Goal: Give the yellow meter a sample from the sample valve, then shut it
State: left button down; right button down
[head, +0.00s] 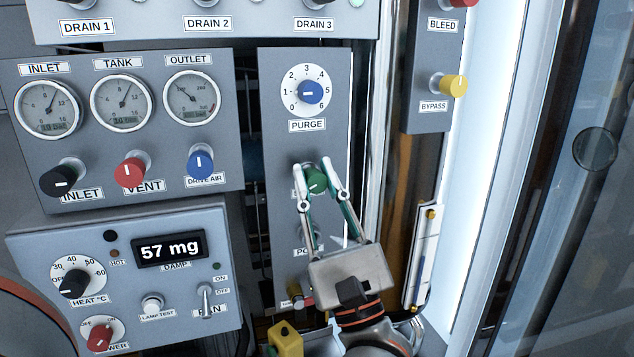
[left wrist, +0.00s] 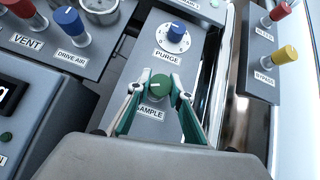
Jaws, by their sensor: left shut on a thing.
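The green sample valve knob (head: 316,181) is on the narrow grey panel below the purge dial. In the left wrist view the knob (left wrist: 159,86) sits above the SAMPLE label (left wrist: 150,113), and a pale mark shows on its face. My left gripper (head: 319,176) is shut on this knob, one finger on each side. The gripper hides much of the panel below. A yellow box-like thing (head: 286,339), perhaps the meter, shows partly at the bottom edge of the head view. Its display cannot be made out. My right gripper is not in view.
The blue purge dial (head: 311,92) is just above the knob. The yellow bypass knob (head: 453,86) sticks out at upper right. Red vent (head: 128,173) and blue drive air (head: 201,164) knobs are left. The damp display (head: 170,250) reads 57 mg.

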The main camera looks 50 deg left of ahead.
aim_at(316, 171)
pick_arm(q)
jog(key=n+g, duration=0.2)
jog(key=shift+n, duration=0.4)
jog(key=shift+n+g, duration=0.4)
jog(key=shift+g, duration=0.2)
jog(key=c, duration=1.8)
grip_release()
notch_tip(316, 171, up, 10)
